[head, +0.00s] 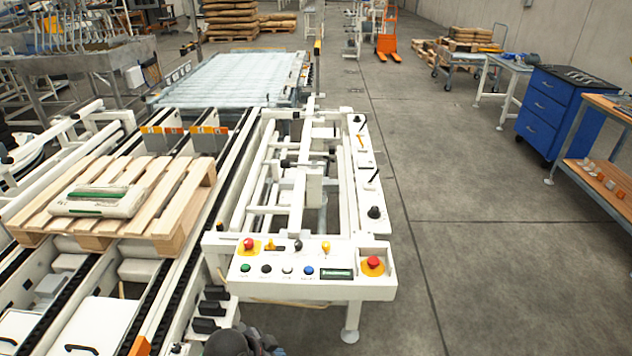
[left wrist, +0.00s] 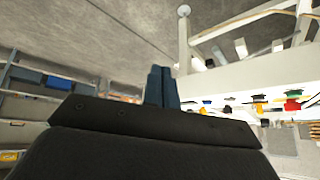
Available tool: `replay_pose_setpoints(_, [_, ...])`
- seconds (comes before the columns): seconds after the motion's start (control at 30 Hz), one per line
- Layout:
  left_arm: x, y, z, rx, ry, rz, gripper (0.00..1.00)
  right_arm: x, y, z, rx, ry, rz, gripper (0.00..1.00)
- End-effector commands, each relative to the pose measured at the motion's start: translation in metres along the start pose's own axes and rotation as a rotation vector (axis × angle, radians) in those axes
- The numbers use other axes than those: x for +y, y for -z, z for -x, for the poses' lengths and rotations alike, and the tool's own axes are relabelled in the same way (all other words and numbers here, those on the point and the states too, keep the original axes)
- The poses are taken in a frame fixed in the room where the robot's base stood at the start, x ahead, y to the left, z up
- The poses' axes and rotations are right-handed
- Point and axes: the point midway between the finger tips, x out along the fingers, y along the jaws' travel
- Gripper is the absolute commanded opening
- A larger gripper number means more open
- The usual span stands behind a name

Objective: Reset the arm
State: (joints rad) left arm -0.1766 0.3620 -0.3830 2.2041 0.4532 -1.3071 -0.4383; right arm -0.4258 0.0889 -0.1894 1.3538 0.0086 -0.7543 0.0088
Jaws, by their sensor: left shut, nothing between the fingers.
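My left gripper (left wrist: 162,88) shows in the left wrist view with its two dark fingers together and nothing between them. The white machine frame with its control panel fills the right of that view, apart from the fingers. In the head view, a dark grey rounded part of my own arm shows at the bottom edge, just below the control panel (head: 300,283); the fingers are not visible there. My right gripper is in neither view.
A wooden pallet (head: 180,192) with a white-and-green sack (head: 100,200) lies on the conveyor at left. The panel carries several buttons, including a red one (head: 373,263). A blue drawer cabinet (head: 560,110) and a workbench (head: 610,190) stand at right. The floor between is clear.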

Motion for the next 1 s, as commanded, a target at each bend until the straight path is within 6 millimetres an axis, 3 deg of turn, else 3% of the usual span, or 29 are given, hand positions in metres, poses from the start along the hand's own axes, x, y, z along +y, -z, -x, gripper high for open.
replay_pose_setpoints(0.2, [0.027,-0.046,0.037,-0.098,0.089,0.259,0.00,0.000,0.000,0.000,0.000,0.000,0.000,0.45])
replay_pose_setpoints(0.4, [0.042,-0.084,0.069,-0.182,0.172,0.453,0.00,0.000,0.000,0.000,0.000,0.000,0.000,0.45])
replay_pose_setpoints(0.7, [0.056,-0.121,0.102,-0.263,0.255,0.623,0.00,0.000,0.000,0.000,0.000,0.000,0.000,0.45])
replay_pose_setpoints(1.0, [0.066,-0.145,0.124,-0.317,0.312,0.732,0.00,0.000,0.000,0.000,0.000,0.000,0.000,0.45])
